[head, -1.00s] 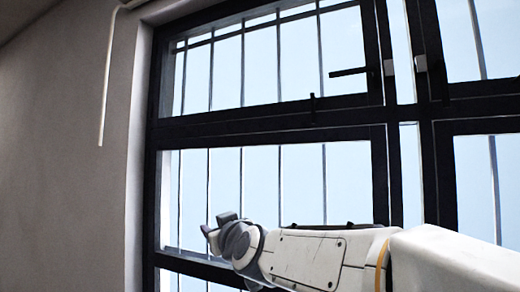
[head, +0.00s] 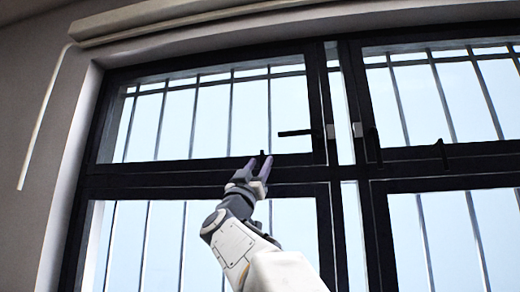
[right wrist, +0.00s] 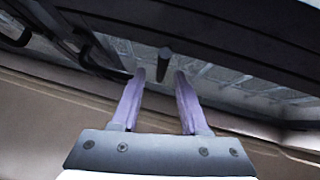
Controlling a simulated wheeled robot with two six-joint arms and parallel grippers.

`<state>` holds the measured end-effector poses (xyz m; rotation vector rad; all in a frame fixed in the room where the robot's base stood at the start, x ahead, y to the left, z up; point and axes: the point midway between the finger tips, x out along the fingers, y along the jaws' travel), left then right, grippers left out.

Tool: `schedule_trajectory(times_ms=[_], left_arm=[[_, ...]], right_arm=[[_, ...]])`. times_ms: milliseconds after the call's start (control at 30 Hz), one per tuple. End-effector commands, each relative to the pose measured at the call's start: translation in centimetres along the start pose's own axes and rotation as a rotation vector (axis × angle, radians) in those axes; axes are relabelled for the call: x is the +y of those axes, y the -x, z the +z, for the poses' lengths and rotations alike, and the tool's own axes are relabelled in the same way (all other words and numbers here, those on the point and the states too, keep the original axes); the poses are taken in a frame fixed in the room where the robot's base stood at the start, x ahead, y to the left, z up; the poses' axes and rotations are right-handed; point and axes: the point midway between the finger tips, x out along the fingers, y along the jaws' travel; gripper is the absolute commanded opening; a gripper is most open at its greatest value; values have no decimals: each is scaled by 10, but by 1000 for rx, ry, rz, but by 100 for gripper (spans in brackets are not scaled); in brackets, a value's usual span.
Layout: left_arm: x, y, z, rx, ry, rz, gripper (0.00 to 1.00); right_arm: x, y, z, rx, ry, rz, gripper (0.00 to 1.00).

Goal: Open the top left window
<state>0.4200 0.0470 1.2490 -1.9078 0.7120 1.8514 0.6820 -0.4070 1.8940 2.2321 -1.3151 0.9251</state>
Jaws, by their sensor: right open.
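The top left window (head: 205,162) has a dark frame and looks shut. A dark lever handle (head: 295,133) sticks out leftward from its right side. A short dark peg (head: 262,154) stands on its bottom rail, left of the lever. My right gripper (head: 258,163) is open and points up at this peg from below. In the right wrist view, the purple fingers of the right gripper (right wrist: 160,73) are apart and empty. The dark peg (right wrist: 165,62) shows just beyond the tips, roughly between them; contact cannot be told. My left gripper is out of view.
Vertical bars stand behind the glass. The lower left window (head: 160,193) is below, and the top right window (head: 440,155) has its own dark handles. A blind housing (head: 160,18) runs above, with a pale cord (head: 43,120) at the left wall.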

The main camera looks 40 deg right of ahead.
Motion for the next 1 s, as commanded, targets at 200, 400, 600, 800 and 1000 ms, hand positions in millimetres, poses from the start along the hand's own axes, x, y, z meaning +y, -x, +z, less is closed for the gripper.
schedule_trajectory(times_ms=[200, 400, 600, 800, 1000], left_arm=[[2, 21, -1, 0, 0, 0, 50], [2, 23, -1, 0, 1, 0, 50], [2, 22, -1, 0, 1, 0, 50], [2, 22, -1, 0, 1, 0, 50], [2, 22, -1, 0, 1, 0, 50]], right_arm=[[-1, -27, -2, 0, 0, -1, 45], [-2, -30, 0, 0, -2, -3, 45], [-2, -30, 0, 0, -2, -3, 41], [-2, -30, 0, 0, -2, -2, 0], [-1, -30, 0, 0, -2, 0, 0]])
